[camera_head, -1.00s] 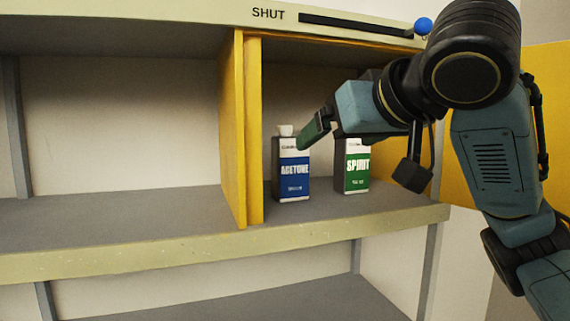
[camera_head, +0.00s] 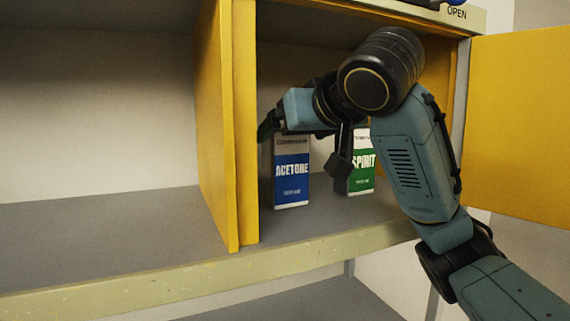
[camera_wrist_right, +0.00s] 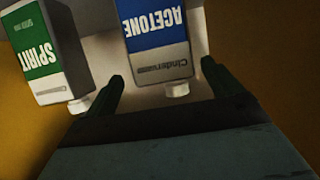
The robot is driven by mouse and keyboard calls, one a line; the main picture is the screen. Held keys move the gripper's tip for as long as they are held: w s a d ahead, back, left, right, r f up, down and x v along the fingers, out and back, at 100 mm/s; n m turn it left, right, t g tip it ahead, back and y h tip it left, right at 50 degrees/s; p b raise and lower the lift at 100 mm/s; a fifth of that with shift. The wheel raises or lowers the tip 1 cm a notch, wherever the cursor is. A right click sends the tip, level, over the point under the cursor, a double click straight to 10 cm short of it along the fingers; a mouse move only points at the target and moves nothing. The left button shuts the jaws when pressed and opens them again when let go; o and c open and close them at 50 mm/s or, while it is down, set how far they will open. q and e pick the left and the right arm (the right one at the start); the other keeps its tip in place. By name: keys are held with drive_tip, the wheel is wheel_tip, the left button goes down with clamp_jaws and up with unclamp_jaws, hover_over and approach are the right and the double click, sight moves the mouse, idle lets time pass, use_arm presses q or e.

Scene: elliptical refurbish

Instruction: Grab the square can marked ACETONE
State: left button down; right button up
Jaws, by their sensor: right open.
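The square ACETONE can (camera_head: 291,180), white with a blue label, stands upright on the cabinet shelf next to the yellow divider. My right gripper (camera_head: 266,126) is at the can's top, and its hand hides the can's cap in the head view. In the right wrist view the ACETONE can (camera_wrist_right: 155,30) appears upside down, its white cap between the two fingers. My right gripper (camera_wrist_right: 162,72) is open, with nothing clamped. Contact between fingers and can cannot be told. My left gripper is in neither view.
The SPIRIT can (camera_head: 362,175), white and green, stands just right of the ACETONE can, partly behind my arm; it also shows in the wrist view (camera_wrist_right: 45,55). The yellow divider (camera_head: 228,130) is close on the left. A yellow door (camera_head: 520,120) stands open at right.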

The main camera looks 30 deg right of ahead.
drive_tip(key=shift+w+f+p, duration=0.25)
drive_tip(key=shift+w+p, duration=0.1)
drive_tip(key=shift+w, duration=0.25)
drive_tip(key=x, duration=0.1)
drive_tip(key=p+x, duration=0.1)
drive_tip(key=x, duration=0.1)
drive_tip(key=shift+w+a+f, duration=0.1)
drive_tip(key=shift+w+a, duration=0.1)
drive_tip(key=shift+w, duration=0.1)
drive_tip(key=shift+w+f, duration=0.1)
drive_tip(key=shift+w, duration=0.1)
drive_tip(key=c, duration=1.3)
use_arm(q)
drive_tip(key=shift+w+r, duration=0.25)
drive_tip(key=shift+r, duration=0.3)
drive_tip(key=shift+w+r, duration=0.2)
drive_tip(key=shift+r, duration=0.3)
use_arm(e)
drive_tip(key=shift+c, duration=0.5)
